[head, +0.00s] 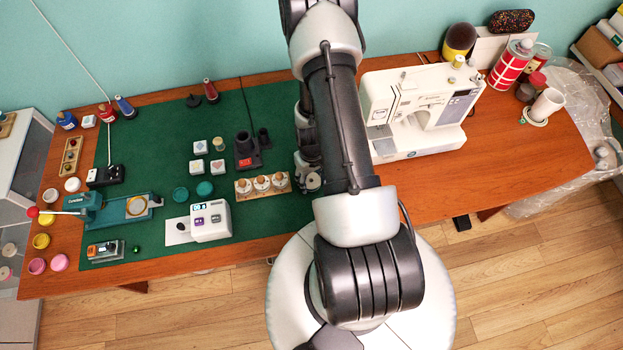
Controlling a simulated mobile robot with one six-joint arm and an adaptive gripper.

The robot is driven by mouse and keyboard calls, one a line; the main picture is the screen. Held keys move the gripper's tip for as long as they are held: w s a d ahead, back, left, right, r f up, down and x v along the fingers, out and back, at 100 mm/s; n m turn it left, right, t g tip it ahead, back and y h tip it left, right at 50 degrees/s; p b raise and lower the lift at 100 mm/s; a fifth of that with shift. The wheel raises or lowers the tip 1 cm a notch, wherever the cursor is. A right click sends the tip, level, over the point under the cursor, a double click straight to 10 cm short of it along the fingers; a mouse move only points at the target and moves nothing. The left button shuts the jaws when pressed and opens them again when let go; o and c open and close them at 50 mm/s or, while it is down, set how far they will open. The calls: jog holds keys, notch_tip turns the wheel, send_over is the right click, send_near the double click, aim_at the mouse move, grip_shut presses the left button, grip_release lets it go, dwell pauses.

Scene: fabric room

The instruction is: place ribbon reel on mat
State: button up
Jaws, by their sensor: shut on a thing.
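My gripper (309,166) points down beside the right edge of the green mat (165,130), partly hidden by my own arm. It is shut on a small pale round thing, which looks like the ribbon reel (313,181). The reel is small in the picture, and I cannot tell whether it touches the surface below. The mat lies flat on the wooden table and bears several small things. Its right edge is hidden behind my arm.
A black device (246,152) and a white device (210,222) are further left. A sewing machine (415,110) stands to the right. Bare mat shows at the upper left and lower right.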

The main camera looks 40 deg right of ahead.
jog(key=shift+r, duration=0.1)
jog(key=shift+f, duration=0.25)
jog(key=o, duration=0.8)
jog(key=shift+r, duration=0.1)
jog(key=shift+r, duration=0.1)
